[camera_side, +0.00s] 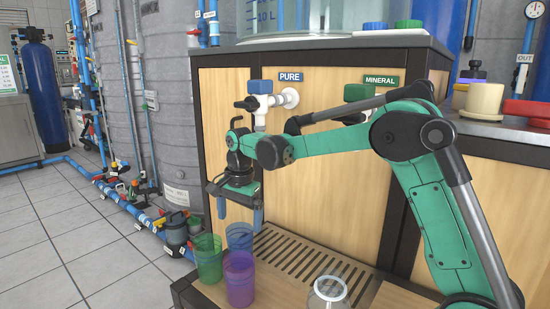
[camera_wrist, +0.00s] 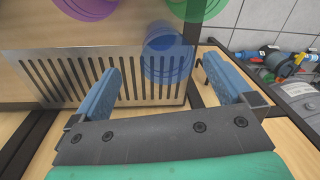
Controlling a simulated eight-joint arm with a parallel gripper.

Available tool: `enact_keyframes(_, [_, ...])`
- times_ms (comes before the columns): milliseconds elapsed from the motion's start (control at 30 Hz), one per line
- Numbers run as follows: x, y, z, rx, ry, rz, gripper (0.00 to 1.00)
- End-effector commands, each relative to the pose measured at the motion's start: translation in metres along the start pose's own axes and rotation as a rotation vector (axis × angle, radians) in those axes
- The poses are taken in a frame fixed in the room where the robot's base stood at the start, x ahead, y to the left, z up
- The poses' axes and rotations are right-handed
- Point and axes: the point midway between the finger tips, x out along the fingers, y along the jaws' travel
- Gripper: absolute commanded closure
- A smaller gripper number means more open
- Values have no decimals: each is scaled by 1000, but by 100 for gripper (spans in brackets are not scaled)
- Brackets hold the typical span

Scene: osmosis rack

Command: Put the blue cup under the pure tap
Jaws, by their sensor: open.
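The blue cup (camera_side: 239,236) is transparent and stands upright at the left end of the slatted drain grate. My gripper (camera_side: 239,217) hangs just above it, fingers pointing down, one to each side as the picture shows it. In the wrist view the blue cup (camera_wrist: 172,42) appears between and beyond the two open blue fingers (camera_wrist: 162,66); nothing is held. The pure tap (camera_side: 262,103), white with a blue top and black lever, is on the wooden panel under the PURE sign, above and slightly right of the cup.
A green cup (camera_side: 208,260) and a purple cup (camera_side: 239,280) stand close in front of the blue cup. The mineral tap (camera_side: 358,95) is partly behind my arm.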

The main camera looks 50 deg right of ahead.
Motion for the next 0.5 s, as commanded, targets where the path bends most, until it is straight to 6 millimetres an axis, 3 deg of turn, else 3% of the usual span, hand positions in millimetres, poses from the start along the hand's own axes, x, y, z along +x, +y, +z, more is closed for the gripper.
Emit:
enact_keyframes(300, [31,-8,-12,216,-20,76,0])
enact_keyframes(500, [33,-8,-12,238,-20,81,0])
